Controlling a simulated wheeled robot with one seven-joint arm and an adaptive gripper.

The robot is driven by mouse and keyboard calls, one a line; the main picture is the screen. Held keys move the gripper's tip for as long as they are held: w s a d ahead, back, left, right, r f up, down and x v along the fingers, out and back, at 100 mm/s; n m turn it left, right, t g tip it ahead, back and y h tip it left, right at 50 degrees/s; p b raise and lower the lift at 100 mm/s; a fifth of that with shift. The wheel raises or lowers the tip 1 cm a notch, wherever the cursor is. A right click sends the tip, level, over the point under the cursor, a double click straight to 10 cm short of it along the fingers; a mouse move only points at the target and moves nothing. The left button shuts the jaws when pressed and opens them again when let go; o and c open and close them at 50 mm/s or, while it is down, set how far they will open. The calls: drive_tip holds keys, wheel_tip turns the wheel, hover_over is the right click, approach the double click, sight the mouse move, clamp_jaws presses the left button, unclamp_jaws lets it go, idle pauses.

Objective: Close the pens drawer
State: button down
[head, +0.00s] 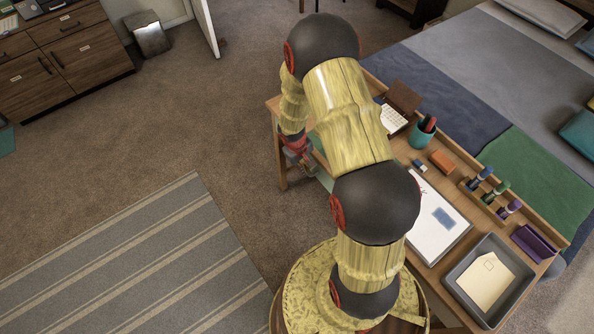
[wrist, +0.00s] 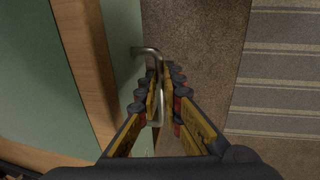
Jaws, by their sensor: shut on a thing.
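The pens drawer shows in the head view as a pale green front (head: 325,180) at the desk's left side, mostly hidden behind my arm. In the wrist view a pale green face (wrist: 125,30) lies beside a wooden edge (wrist: 82,60), with a bent metal handle (wrist: 152,52) standing out from it. My gripper (wrist: 160,80) is shut on this handle, a finger on either side of the bar. It also shows in the head view (head: 302,158), low beside the desk. I cannot tell how far the drawer stands out.
The desk (head: 462,165) holds a pen cup (head: 422,136), an orange box (head: 442,161), a paper pad (head: 436,226) and a grey tray (head: 461,286). A bed (head: 455,75) stands behind it. Carpet and a striped rug (head: 140,265) lie clear to the left.

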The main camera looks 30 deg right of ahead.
drive_tip(key=shift+d, duration=0.2)
drive_tip(key=c, duration=1.9)
unclamp_jaws()
drive_tip(key=shift+d, duration=0.1)
drive_tip(key=r, duration=0.4)
drive_tip(key=a+r, duration=0.1)
drive_tip(key=r, duration=0.3)
drive_tip(key=a+r, duration=0.1)
drive_tip(key=r, duration=0.2)
drive_tip(key=shift+a+r, duration=0.2)
drive_tip(key=shift+r, duration=0.2)
drive_tip(key=s+a+r+t, duration=0.2)
drive_tip(key=s+a+r, duration=0.3)
drive_tip(key=r, duration=0.5)
drive_tip(key=s+a+r+t+y, duration=0.1)
drive_tip(key=s+a+r, duration=0.5)
drive_tip(key=r, duration=0.5)
drive_tip(key=s+a+r+t+y, duration=0.1)
drive_tip(key=s+a+r, duration=0.4)
drive_tip(key=r, duration=0.6)
drive_tip(key=shift+s+a+t, duration=0.15)
drive_tip(key=shift+s+t, duration=0.65)
drive_tip(key=shift+s, duration=0.15)
